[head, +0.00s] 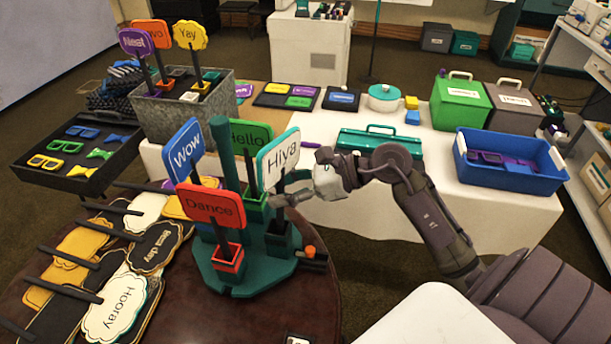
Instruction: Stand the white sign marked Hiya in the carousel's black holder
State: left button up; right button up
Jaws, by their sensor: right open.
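The white sign marked Hiya (278,158) has a teal edge and a dark stick. It stands nearly upright at the right side of the teal carousel (246,284), and its stick goes down to the black holder (279,241). Whether the stick is fully seated is hard to tell. My right gripper (284,190) is open beside the stick, just below the sign's face, with its fingers pointing left. Any contact with the stick cannot be told. The red Dance (212,205), blue Wow (184,150) and green Hello (249,138) signs also stand on the carousel. My left gripper is not in view.
Several loose signs, including Hooray (115,308), lie at the left of the round dark table (300,310). Behind stand a grey bin with signs (165,115), a teal toolbox (378,143) and a blue crate (510,180). A small orange-topped item (310,252) lies near the carousel.

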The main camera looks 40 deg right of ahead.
jog(key=v, duration=1)
jog(key=shift+s+d+r, duration=0.2)
jog(key=shift+d, duration=0.1)
